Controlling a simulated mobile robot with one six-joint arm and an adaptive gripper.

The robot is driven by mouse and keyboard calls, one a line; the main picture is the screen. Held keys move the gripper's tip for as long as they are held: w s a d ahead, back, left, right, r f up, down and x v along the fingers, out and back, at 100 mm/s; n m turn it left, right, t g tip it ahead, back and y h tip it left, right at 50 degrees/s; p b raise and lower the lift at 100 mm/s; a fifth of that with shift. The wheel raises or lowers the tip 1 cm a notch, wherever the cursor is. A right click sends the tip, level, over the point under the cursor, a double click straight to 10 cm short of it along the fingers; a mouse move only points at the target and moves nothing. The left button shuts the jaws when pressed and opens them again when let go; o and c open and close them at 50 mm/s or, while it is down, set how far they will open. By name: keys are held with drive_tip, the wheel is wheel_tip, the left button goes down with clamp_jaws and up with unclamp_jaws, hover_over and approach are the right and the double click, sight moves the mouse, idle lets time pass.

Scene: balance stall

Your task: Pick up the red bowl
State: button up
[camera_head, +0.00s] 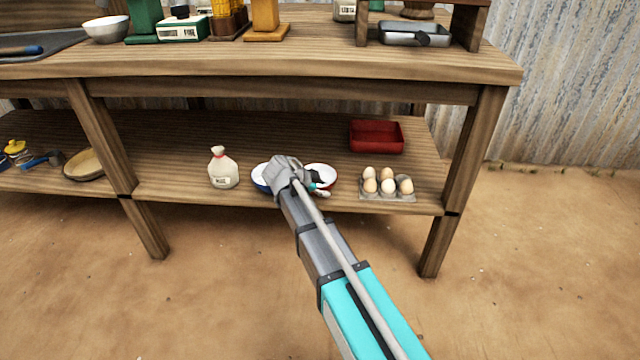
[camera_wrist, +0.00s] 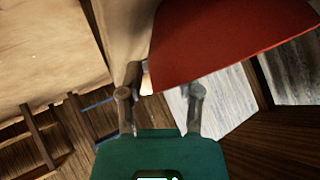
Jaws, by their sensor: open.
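The red bowl (camera_head: 322,175), red outside and white inside, sits on the lower shelf, partly hidden behind my arm and gripper. Its red outer side (camera_wrist: 232,42) fills much of the upper right in the wrist view. My gripper (camera_head: 320,187) is at the bowl's near side, low over the shelf. In the wrist view my gripper (camera_wrist: 160,93) has its two fingers apart, with the red side just beyond the fingertips. Nothing is held. I cannot tell whether a finger touches the bowl.
A blue bowl (camera_head: 260,179) stands close on the left, partly behind my arm. An egg carton (camera_head: 386,193) is on the right, a white sack (camera_head: 222,168) on the left and a red tray (camera_head: 376,136) behind. The upper tabletop (camera_head: 290,66) overhangs the shelf.

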clamp_jaws()
drive_tip(key=shift+r, duration=0.2)
idle(0.4)
wheel_tip(320, 180, up, 3)
drive_tip(key=p, duration=0.3)
drive_tip(key=shift+f, duration=0.1)
drive_tip(key=s+a+r+p, duration=0.8)
drive_tip(key=s+r+p, duration=0.1)
drive_tip(key=s+p, duration=0.1)
drive_tip(key=shift+s+r, duration=0.4)
drive_tip(key=shift+s, duration=0.4)
